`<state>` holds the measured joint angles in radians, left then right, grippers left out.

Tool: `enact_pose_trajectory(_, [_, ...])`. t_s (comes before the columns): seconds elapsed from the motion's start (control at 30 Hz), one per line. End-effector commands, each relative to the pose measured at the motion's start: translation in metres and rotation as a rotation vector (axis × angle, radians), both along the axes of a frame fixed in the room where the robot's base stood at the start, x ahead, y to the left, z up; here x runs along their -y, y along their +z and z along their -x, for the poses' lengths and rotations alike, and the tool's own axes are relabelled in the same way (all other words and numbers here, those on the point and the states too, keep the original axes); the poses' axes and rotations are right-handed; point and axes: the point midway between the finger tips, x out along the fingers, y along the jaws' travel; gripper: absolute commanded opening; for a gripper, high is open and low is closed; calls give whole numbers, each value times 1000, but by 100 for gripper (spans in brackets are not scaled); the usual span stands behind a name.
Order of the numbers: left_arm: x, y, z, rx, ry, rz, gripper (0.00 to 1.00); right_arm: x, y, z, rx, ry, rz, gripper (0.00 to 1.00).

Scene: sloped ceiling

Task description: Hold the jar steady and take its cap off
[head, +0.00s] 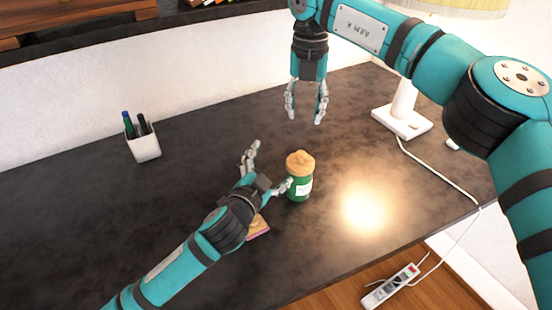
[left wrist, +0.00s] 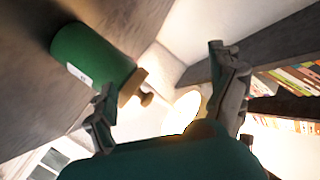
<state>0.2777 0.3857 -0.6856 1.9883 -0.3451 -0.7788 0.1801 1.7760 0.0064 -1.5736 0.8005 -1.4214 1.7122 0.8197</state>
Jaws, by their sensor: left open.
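A green jar (head: 298,188) with a white label stands upright on the dark table (head: 90,220). Its tan wooden cap (head: 299,160) with a knob is on top. In the left wrist view the green jar (left wrist: 88,55) and its cap (left wrist: 134,87) show beyond one finger. My left gripper (head: 268,168) is open just left of the jar, one fingertip close to its side; I cannot tell if it touches. My right gripper (head: 306,105) points down, open and empty, behind the jar and above the table.
A white pen holder (head: 144,147) stands at the left back. A lamp base (head: 402,121) with a cord is at the right back. A small flat item (head: 258,228) lies partly hidden under my left arm. A power strip (head: 391,287) lies on the floor.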

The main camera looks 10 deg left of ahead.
Motion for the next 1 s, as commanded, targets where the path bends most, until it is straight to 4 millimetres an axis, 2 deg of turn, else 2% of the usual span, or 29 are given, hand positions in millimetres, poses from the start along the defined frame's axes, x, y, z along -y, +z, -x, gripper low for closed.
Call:
enact_pose_trajectory(0.03, [-28, 7, -13, 21, 53, -39, 92, 0, 0, 0, 0, 0, 0, 38])
enact_pose_trajectory(0.1, [-63, 17, -28, 47, 123, -82, 92, 0, 0, 0, 0, 0, 0, 38])
enact_pose_trajectory(0.27, [-133, 46, -51, 103, 264, -160, 92, 0, 0, 0, 0, 0, 0, 38])
enact_pose_trajectory(0.4, [-186, 80, -68, 169, 344, -194, 92, 0, 0, 0, 0, 0, 0, 38])
enact_pose_trajectory(0.47, [-154, 74, -70, 162, 214, -104, 92, 0, 0, 0, 0, 0, 0, 38])
enact_pose_trajectory(0.5, [-133, 69, -69, 149, 140, -48, 92, 0, 0, 0, 0, 0, 0, 38])
enact_pose_trajectory(0.57, [-105, 61, -64, 123, 31, 38, 92, 0, 0, 0, 0, 0, 0, 38])
enact_pose_trajectory(0.7, [-43, 47, -40, 29, -216, 267, 92, 0, 0, 0, 0, 0, 0, 38])
enact_pose_trajectory(0.83, [-7, 39, -15, -70, -379, 455, 92, 0, 0, 0, 0, 0, 0, 38])
enact_pose_trajectory(1.0, [13, 36, 5, -150, -483, 598, 92, 0, 0, 0, 0, 0, 0, 38])
